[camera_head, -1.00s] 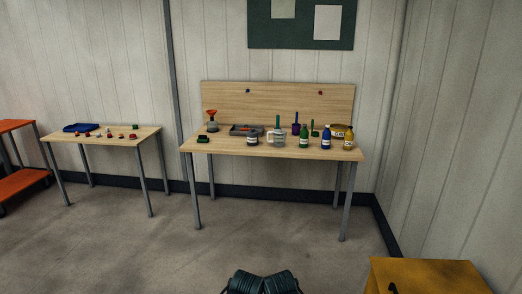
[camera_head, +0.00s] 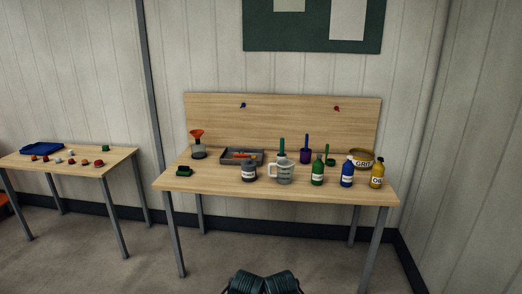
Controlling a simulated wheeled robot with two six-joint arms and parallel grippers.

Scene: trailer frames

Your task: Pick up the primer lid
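No piece can be told for sure as the primer lid. Several small red, orange and pale pieces lie on the left table, among them a red one (camera_head: 98,163) near its right side and a green one (camera_head: 105,148) behind it. On the workbench (camera_head: 285,189) stand a dark jar (camera_head: 249,171) with a pale label, a clear jug (camera_head: 285,174), and green (camera_head: 317,174), blue (camera_head: 347,175) and yellow (camera_head: 377,176) bottles. Labels are mostly too small to read. Neither of my grippers is recognisable; only dark parts of my own body show at the bottom edge.
The left table (camera_head: 70,172) also bears a blue tray (camera_head: 42,148). The workbench holds a grey tray (camera_head: 229,158), an orange-topped funnel flask (camera_head: 197,144), a green block (camera_head: 184,172) and a tin marked GRIT (camera_head: 362,163). Open floor lies before both tables.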

